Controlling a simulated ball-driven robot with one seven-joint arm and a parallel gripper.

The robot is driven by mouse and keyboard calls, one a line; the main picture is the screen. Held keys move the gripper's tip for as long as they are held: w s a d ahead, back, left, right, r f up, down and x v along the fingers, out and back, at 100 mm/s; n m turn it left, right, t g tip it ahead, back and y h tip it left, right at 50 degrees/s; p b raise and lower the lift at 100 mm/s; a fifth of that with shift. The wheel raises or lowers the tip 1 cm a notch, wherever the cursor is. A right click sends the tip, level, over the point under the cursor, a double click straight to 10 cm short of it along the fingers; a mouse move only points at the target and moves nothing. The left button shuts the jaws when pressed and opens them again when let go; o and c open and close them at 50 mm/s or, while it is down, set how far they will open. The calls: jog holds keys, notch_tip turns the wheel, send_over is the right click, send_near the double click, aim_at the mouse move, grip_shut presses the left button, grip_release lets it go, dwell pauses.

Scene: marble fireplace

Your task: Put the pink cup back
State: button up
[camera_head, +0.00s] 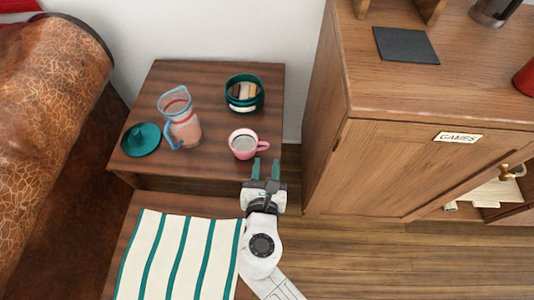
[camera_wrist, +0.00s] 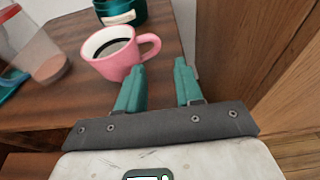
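The pink cup (camera_head: 243,144) stands upright on the dark wooden side table (camera_head: 215,75), near its front right corner. Its handle points right and it holds something greyish with a dark edge. In the wrist view the pink cup (camera_wrist: 112,55) is just ahead and to the left of my fingers. My gripper (camera_head: 266,167) is at the table's front edge, just below and right of the cup. Its two teal fingers (camera_wrist: 160,82) are apart with nothing between them.
A clear jug (camera_head: 183,125) with blue handle, a teal lid (camera_head: 141,139) and a teal pot (camera_head: 244,106) share the table. A striped cloth (camera_head: 180,255) lies in front. A wooden cabinet (camera_head: 400,160) labelled GAMES, with a dark mat (camera_head: 406,45) on top, stands right. A leather sofa (camera_head: 45,90) is left.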

jog(key=p+v, duration=0.1)
jog(key=v, duration=0.6)
jog(key=shift+s+p, duration=0.25)
jog(key=shift+p, duration=0.05)
jog(key=shift+r, duration=0.15)
jog(key=s+d+f+m+g+h, duration=0.1)
jog(key=d+f+m+g+h, duration=0.15)
jog(key=d+m, duration=0.75)
jog(key=d+f+m+g+h, duration=0.15)
jog(key=d+m+g, duration=0.25)
jog(key=d+m, duration=0.5)
jog(key=s+d+f+m+g+y, duration=0.1)
jog(key=s+d+m+g+y, duration=0.1)
jog(key=s+d+m, duration=0.3)
jog(key=s+d+f+m+g+y, duration=0.1)
jog(key=s+d+m+g, duration=0.4)
jog(key=s+m, duration=0.5)
jog(key=shift+s+m+y, duration=0.15)
jog(key=shift+m+y, duration=0.55)
jog(key=shift+m, duration=0.4)
